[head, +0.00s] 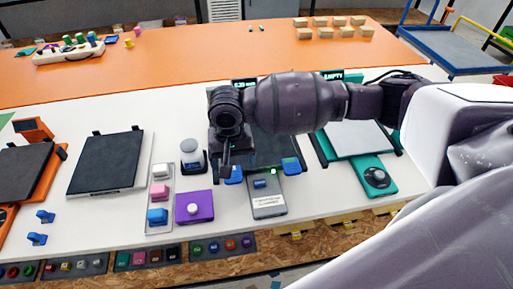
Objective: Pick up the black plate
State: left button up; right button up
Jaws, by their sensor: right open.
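A black plate (106,162) lies flat on a white base at the left, with small dark tabs at its back edge. Another dark plate (22,168) lies on an orange base at the far left edge. A dark plate (282,150) also shows on the middle station, partly hidden by my right arm. My right gripper (225,166) is open and points down at the left side of that middle station, to the right of the plate on the white base. Whether its fingers touch anything is unclear. My left gripper is not in view.
A grey round knob (190,152), a tray with pink and blue buttons (158,196) and a purple box (194,208) stand between the stations. A teal station with a light plate (357,138) is at the right. Tan blocks (325,33) sit on the orange table (180,62) behind.

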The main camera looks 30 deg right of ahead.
aim_at(234, 179)
jog(key=f, duration=0.3)
jog(key=f+b, duration=0.1)
jog(key=f, duration=0.3)
jog(key=shift+a+f, duration=0.2)
jog(key=shift+f, duration=0.1)
jog(key=c, duration=1.4)
